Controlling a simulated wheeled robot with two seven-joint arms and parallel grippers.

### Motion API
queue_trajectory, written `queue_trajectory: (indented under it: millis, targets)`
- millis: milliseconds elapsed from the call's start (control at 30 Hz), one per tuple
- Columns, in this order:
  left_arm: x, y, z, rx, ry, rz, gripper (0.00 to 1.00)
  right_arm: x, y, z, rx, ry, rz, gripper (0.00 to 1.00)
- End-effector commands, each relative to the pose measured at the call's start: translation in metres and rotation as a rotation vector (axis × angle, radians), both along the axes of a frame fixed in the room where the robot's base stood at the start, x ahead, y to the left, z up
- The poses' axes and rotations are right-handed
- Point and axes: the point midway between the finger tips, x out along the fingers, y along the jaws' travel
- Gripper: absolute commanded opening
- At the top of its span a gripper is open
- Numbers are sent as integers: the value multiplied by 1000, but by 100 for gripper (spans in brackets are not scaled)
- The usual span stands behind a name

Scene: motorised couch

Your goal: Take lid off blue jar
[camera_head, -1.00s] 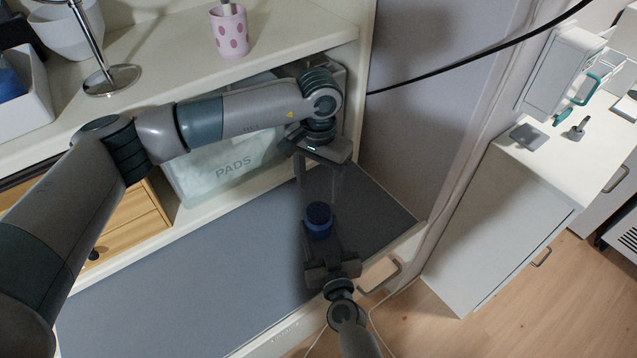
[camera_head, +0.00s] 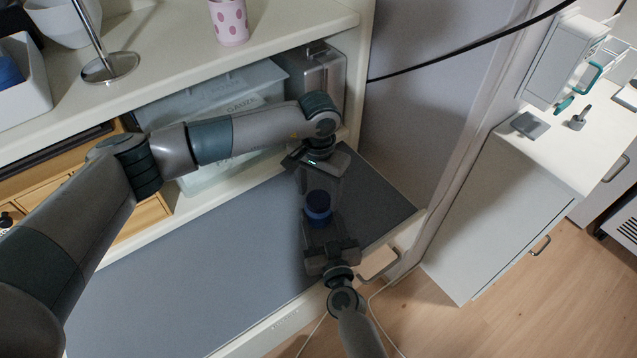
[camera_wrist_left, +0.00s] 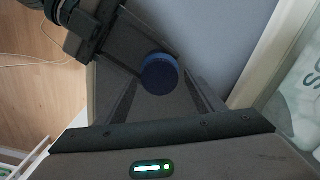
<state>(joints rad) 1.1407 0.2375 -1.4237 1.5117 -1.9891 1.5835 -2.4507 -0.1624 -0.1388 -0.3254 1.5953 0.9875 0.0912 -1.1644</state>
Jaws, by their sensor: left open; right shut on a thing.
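The blue jar (camera_head: 317,219) stands above the grey surface, its dark blue round lid (camera_head: 318,200) on top. My right gripper (camera_head: 322,222) comes from the front and is shut on the jar body. My left gripper (camera_head: 319,191) points down from above, open, its fingers reaching to about the lid's height on either side. Contact with the lid cannot be told. In the left wrist view the lid (camera_wrist_left: 160,73) shows between the left fingers, with the right gripper beyond it at the upper left. The jar body is mostly hidden there.
The grey surface (camera_head: 200,270) is clear to the left. A cupboard wall (camera_head: 420,130) rises to the right.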

Motion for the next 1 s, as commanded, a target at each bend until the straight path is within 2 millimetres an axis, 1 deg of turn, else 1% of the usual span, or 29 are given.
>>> queue_trajectory:
  millis: [133,400,467,500,567,600,867,1000]
  targets:
    - [0,0,-6,-1,-1,-1,62,0,0,0,0,1,0,0]
    - [0,0,-7,-1,-1,0,62,0,0,0,0,1,0,0]
    - [0,0,-7,-1,-1,0,48,0,0,0,0,1,0,0]
    - [0,0,-7,-1,-1,0,38,0,0,0,0,1,0,0]
    - [0,0,-7,-1,-1,0,24,0,0,0,0,1,0,0]
    - [0,0,-7,-1,-1,0,19,0,0,0,0,1,0,0]
    - [0,0,-6,-1,-1,20,19,0,0,0,0,1,0,0]
    - [0,0,-6,0,-1,123,19,0,0,0,0,1,0,0]
